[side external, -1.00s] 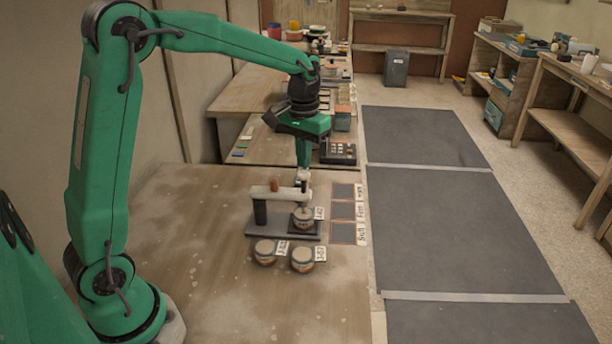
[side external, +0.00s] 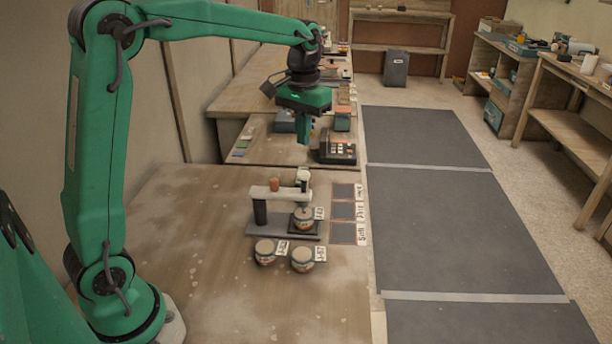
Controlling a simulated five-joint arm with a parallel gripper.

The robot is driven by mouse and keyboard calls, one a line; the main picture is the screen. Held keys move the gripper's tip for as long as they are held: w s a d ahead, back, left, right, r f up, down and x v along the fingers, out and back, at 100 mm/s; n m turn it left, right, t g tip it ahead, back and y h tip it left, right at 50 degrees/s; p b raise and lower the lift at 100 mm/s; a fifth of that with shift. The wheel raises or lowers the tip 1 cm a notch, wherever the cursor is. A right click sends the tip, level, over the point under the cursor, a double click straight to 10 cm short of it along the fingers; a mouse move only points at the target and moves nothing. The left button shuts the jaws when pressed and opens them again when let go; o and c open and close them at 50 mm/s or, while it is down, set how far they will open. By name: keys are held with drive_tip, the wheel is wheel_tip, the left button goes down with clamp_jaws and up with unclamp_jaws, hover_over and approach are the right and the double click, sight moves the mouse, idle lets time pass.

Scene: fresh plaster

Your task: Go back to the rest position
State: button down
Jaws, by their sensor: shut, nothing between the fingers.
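My gripper (side external: 304,143) is shut and empty. It points down and hangs in the air above the far part of the near table, clear of the test stand (side external: 260,225). The stand has a dark base, a black post and a pale crossbar with an orange-brown knob. A round jar (side external: 303,218) sits on the stand's base under the crossbar end. Two more jars stand in front of the stand, a left jar (side external: 265,252) and a right jar (side external: 302,259). White labels lie beside the jars.
Three dark marked squares (side external: 342,211) with labels line the table's right edge. A dark keypad device (side external: 337,149) and other items stand on the bench behind. The table's (side external: 190,260) left and front areas are clear. Grey floor mats (side external: 450,230) lie to the right.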

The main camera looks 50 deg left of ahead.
idle(0.3)
drive_tip(key=s+d+m+t, duration=0.1)
drive_tip(key=s+d+t, duration=0.1)
drive_tip(key=s, duration=0.9)
drive_tip(key=s+d+m+t, duration=0.2)
drive_tip(key=s+d+t, duration=0.1)
drive_tip(key=s, duration=0.8)
drive_tip(key=shift+t, duration=0.3)
